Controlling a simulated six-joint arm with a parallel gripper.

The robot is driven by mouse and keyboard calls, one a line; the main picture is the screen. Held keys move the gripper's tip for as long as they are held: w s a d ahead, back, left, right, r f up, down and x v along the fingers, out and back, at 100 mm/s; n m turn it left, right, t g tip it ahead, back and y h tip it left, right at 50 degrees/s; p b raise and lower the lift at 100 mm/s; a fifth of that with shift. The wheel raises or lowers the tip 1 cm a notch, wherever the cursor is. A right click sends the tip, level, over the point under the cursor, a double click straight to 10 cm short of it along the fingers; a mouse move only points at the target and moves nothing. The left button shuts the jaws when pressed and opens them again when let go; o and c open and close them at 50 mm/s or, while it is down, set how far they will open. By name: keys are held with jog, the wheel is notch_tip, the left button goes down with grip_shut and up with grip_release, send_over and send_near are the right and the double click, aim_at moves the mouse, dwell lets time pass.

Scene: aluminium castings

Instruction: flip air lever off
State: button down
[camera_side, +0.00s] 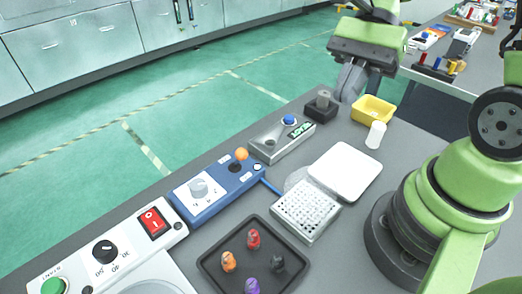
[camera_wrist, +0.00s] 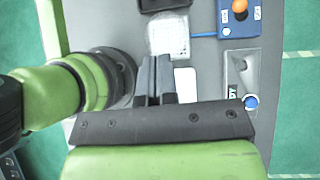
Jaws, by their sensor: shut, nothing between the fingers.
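An orange ball knob (camera_side: 241,153) stands on a dark mount at the far end of a blue control box (camera_side: 205,195). It is probably the air lever; the small labels beside it are unreadable. In the wrist view the orange knob (camera_wrist: 240,6) is at the top edge, on the blue box (camera_wrist: 238,27), ahead and right of my fingers. My gripper (camera_side: 348,92) is shut and empty, high over the far end of the bench, well apart from the knob. Its closed fingers (camera_wrist: 154,82) show in the wrist view.
A grey device with a blue button (camera_side: 289,119) and a black block (camera_side: 321,106) stand between gripper and blue box. A yellow bin (camera_side: 373,109), white cylinder (camera_side: 376,135), white plate (camera_side: 345,171), perforated rack (camera_side: 305,211) and dark tray with pegs (camera_side: 213,260) are nearby.

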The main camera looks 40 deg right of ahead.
aim_at(239, 159)
jog(key=d+f+m+t+y, duration=0.1)
jog(key=f+m+t+y, duration=0.1)
jog(key=f+m, duration=0.3)
jog(key=w+d+f+m+t+y, duration=0.1)
jog(key=f+m+t, duration=0.3)
jog(key=m, duration=0.6)
jog(key=w+d+f+m+t+y, duration=0.1)
jog(key=f+m+t+y, duration=0.3)
jog(key=m, duration=0.4)
jog(key=shift+w+d+f+t, duration=0.1)
jog(key=shift+d+f+t, duration=0.25)
jog(key=shift+f, duration=0.5)
jog(key=shift+d+f+m+t, duration=0.1)
jog(key=shift+f+m+t, duration=0.35)
jog(key=shift+m, duration=0.35)
jog(key=x, duration=1.4)
